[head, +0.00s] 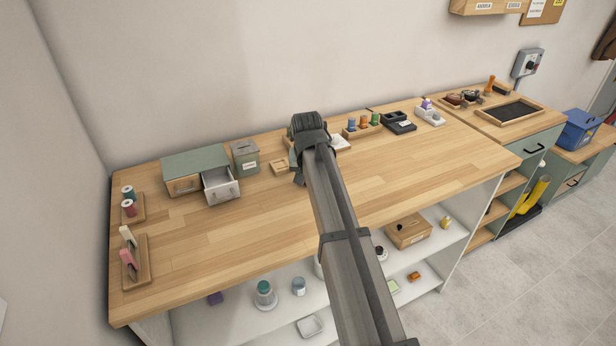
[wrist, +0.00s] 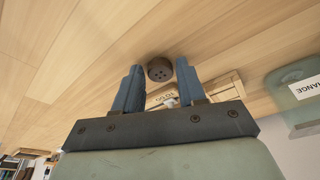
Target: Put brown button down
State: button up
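The brown button (wrist: 159,69) is a thick dark disc with small holes in its face. In the wrist view it appears to rest on the bare wooden tabletop (wrist: 85,45), just by my fingertips. My gripper (wrist: 158,66) is open, with one blue-grey finger on each side of the button. A gap shows between the button and each finger, so it is not gripped. In the head view my arm hides the button and the fingers.
A small wooden tray (head: 279,167) with a label stands close by; it shows behind the fingers in the wrist view (wrist: 222,88). A grey-green box (head: 245,157) labelled CHANGE and a drawer unit (head: 196,172) with one drawer open stand left. The front counter (head: 240,235) is clear.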

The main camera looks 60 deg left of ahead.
jog(key=shift+o, duration=1.3)
jog(key=v, duration=1.1)
jog(key=shift+r, duration=0.65)
jog(key=shift+c, duration=1.1)
